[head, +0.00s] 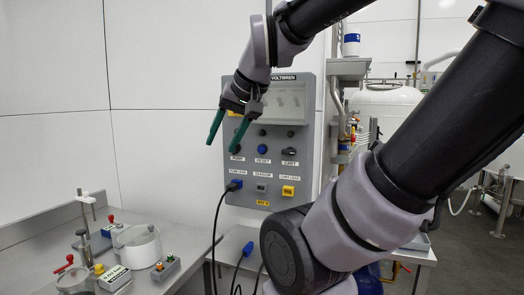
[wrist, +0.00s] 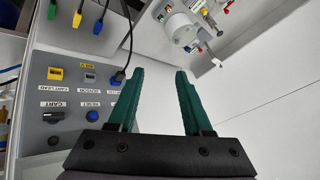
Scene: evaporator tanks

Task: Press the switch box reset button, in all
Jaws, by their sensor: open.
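The grey switch box (head: 311,165) hangs on the white wall in the head view, and its face shows upside down in the wrist view (wrist: 50,140). Its round blue reset button (head: 262,149) sits in the middle, above a label that seems to read RESET. In the wrist view the blue button (wrist: 92,116) is left of my fingers, close to the left one. My gripper (head: 222,147) is open and empty, with green fingers pointing down at the left side of the box. The fingers (wrist: 160,72) are apart with nothing between them. I cannot tell whether they touch the box.
A black selector knob (head: 289,151) is right of the button. Below are a blue plug with a cable (head: 234,185), a grey socket and a yellow socket (head: 288,190). The wall left of the box is bare.

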